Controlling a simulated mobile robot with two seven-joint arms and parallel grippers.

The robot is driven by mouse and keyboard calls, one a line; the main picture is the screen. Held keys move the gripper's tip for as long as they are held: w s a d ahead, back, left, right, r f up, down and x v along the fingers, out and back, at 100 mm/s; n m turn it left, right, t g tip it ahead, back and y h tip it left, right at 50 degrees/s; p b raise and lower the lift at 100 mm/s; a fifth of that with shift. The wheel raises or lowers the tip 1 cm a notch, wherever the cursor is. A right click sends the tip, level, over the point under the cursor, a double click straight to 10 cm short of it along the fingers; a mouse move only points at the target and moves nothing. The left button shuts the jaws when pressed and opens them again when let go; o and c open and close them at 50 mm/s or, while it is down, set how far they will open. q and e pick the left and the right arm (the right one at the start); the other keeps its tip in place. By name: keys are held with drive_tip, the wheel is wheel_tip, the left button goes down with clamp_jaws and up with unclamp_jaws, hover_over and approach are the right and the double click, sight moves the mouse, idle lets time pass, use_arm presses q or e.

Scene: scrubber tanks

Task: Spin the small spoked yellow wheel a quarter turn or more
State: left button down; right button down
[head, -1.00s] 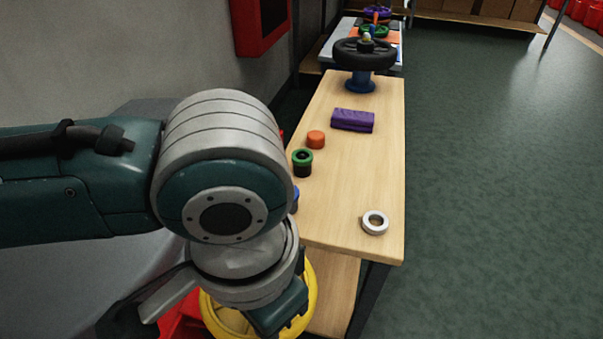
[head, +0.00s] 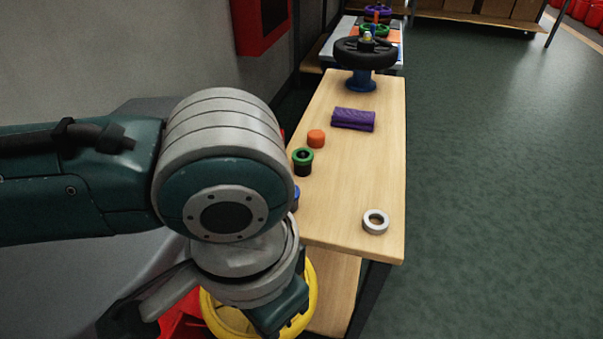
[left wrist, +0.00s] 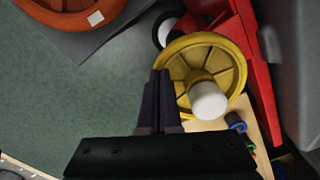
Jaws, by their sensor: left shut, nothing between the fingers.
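The spoked yellow wheel (left wrist: 183,64) is at the upper middle of the left wrist view. A white cylindrical knob (left wrist: 209,100) stands out from it toward the camera. My left gripper (left wrist: 159,76) is shut and empty, its dark fingers overlapping the left edge of the wheel in this view. I cannot tell whether they touch the rim. In the head view the yellow wheel (head: 310,292) is at the bottom, mostly hidden behind my left arm, and the fingertips are hidden. My right gripper is not in view.
A red frame (left wrist: 255,55) stands right of the wheel. An orange wheel (left wrist: 70,18) is at upper left. The wooden bench (head: 345,190) holds a white ring (head: 375,222), a purple cloth (head: 353,119), an orange cap (head: 316,138) and a black handwheel (head: 365,53). Floor to the right is clear.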

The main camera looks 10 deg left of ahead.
use_arm(q)
drive_tip(key=shift+f+b, duration=0.35)
drive_tip(key=shift+f, duration=0.3)
drive_tip(key=shift+w+d+r, duration=0.1)
drive_tip(key=shift+w+d, duration=0.4)
drive_tip(key=shift+d, duration=0.2)
drive_tip(key=shift+w+d+b, duration=0.35)
drive_tip(key=shift+w+d, duration=0.15)
drive_tip(key=shift+w, duration=0.1)
